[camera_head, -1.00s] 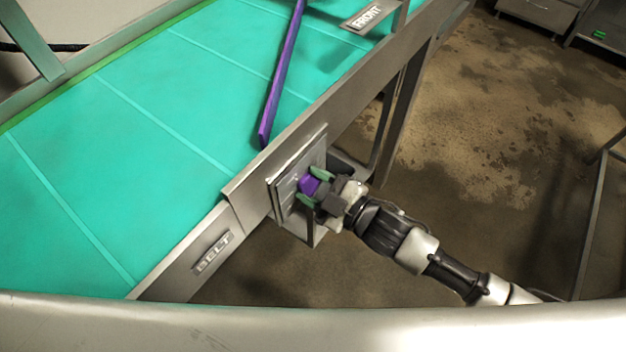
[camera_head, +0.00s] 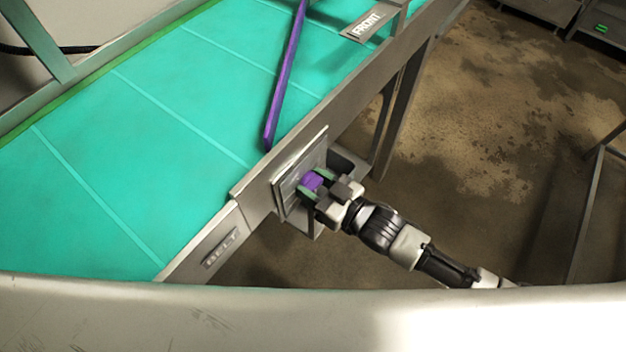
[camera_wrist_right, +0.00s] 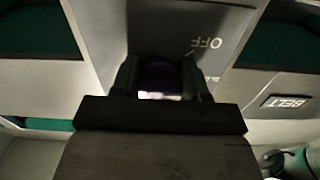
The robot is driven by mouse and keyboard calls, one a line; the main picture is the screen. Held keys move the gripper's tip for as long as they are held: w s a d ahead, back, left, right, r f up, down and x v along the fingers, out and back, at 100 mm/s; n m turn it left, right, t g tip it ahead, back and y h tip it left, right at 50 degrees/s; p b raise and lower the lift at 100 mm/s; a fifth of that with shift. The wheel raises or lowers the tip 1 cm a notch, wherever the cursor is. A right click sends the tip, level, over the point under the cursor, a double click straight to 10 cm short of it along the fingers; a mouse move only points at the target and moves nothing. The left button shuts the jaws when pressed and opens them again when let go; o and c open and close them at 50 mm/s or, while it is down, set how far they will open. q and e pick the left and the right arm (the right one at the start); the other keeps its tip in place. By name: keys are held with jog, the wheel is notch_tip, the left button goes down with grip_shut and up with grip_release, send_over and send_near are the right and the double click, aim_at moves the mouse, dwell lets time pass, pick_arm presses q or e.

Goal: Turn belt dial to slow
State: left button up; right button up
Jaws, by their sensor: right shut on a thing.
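The belt dial (camera_head: 313,181) is a purple knob on a grey metal control plate (camera_head: 287,190) fixed to the side of the conveyor. My right gripper (camera_head: 318,184) is shut on the dial, with one green finger pad on each side of it. In the right wrist view the dial (camera_wrist_right: 160,78) is dark purple between the two fingers. My left gripper is not in view.
The conveyor's turquoise belt (camera_head: 130,150) runs diagonally, with a purple bar (camera_head: 285,80) across it. A BELT label (camera_head: 220,248) and a FRONT label (camera_head: 366,25) sit on the metal frame. A metal leg frame (camera_head: 590,200) stands at the right; the floor between is clear.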

jog(key=shift+m, duration=0.3)
jog(key=o, duration=0.9)
jog(key=b+v, duration=0.1)
jog(key=v, duration=1)
jog(key=shift+b, duration=0.3)
jog(key=shift+w, duration=0.1)
